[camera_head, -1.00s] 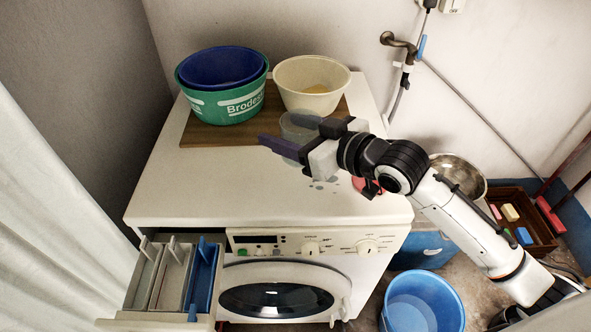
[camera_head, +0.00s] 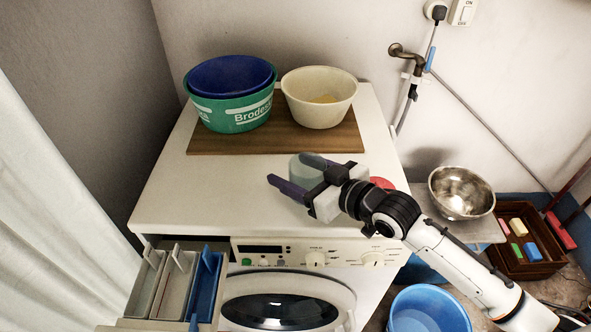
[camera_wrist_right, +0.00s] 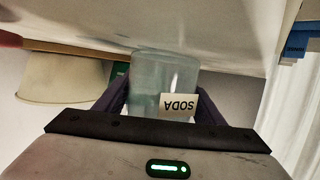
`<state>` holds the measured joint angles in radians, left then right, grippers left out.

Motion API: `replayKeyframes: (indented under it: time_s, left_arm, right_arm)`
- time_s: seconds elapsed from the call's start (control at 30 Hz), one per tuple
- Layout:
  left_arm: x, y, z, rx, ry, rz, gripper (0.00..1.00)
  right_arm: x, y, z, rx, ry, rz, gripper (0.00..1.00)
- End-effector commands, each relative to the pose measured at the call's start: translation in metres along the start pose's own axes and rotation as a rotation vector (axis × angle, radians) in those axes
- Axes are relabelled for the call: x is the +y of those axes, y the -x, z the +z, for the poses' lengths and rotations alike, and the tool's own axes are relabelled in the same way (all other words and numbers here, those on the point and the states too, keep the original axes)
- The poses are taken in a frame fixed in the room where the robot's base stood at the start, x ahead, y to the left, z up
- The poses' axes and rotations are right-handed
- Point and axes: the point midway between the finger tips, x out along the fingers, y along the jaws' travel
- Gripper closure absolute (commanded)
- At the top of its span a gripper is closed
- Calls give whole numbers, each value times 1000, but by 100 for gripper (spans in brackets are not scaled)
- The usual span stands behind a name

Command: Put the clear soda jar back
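The clear soda jar (camera_head: 303,170) is over the washing machine's white top (camera_head: 200,190), in front of the brown board (camera_head: 225,142). My right gripper (camera_head: 292,176) has its dark fingers on both sides of the jar and is shut on it. In the right wrist view the jar (camera_wrist_right: 160,78) sits between the fingers, with its SODA label upside down in that picture. Whether its base touches the machine top I cannot tell. My left gripper is not in view.
A green tub (camera_head: 238,115) with a blue basin (camera_head: 230,76) in it and a cream bowl (camera_head: 320,105) stand on the board. A red round thing (camera_head: 382,183) lies by my right wrist. A detergent drawer (camera_head: 165,300) is open at the lower left. The machine top's left is clear.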

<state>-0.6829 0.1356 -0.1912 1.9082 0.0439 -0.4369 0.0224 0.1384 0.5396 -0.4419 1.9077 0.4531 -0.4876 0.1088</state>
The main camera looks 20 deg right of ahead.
Motion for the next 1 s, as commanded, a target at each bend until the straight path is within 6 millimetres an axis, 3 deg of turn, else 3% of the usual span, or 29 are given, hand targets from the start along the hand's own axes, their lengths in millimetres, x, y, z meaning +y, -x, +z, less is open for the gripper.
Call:
replayKeyframes:
  time_s: [0.07,0.47,1.0]
  left_arm:
    - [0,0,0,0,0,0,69]
    - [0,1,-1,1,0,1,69]
    - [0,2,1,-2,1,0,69]
  right_arm:
    - [0,0,0,0,0,0,23]
    - [0,5,-2,-1,0,0,23]
    - [0,105,-1,-4,0,1,23]
